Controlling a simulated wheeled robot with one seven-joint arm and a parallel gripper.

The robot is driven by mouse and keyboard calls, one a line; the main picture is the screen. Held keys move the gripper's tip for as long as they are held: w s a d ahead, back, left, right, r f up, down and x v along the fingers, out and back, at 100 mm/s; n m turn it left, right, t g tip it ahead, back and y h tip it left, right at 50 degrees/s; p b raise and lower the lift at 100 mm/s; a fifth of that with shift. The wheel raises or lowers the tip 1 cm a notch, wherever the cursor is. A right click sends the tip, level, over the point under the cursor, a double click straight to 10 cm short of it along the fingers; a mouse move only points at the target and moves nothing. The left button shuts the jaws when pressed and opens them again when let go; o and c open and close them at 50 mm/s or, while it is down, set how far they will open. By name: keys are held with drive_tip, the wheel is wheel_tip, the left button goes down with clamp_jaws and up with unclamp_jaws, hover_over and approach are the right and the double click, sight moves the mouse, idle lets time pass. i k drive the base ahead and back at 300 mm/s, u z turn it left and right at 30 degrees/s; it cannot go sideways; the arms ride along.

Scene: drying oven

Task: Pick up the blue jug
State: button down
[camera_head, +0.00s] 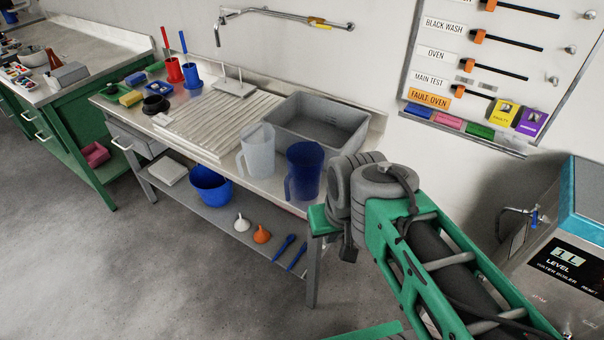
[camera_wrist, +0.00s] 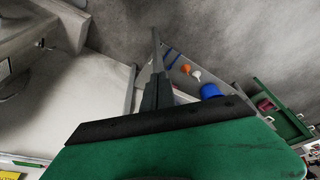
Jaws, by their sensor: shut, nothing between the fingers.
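The blue jug (camera_head: 304,172) stands upright on the steel sink counter near its right front corner, in the head view. Its handle faces left, and a clear jug (camera_head: 257,150) stands just left of it. My arm is to the right of the blue jug in the head view, with its wrist close by. My gripper (camera_wrist: 157,78) shows in the wrist view with its dark fingers together and nothing between them. I cannot make out the fingertips in the head view. I cannot make out the blue jug in the wrist view.
A grey sink basin (camera_head: 318,125) lies behind the jugs. A blue bucket (camera_head: 210,185) and funnels are on the lower shelf; the bucket also shows in the wrist view (camera_wrist: 211,91). A water boiler (camera_head: 560,255) stands at right. The floor at front left is clear.

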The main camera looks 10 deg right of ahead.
sight(305, 160)
drive_tip(key=z, duration=1.7)
drive_tip(key=k, duration=0.95)
drive_tip(key=u, duration=1.9)
drive_tip(key=i, duration=0.5)
drive_tip(key=u, duration=0.05)
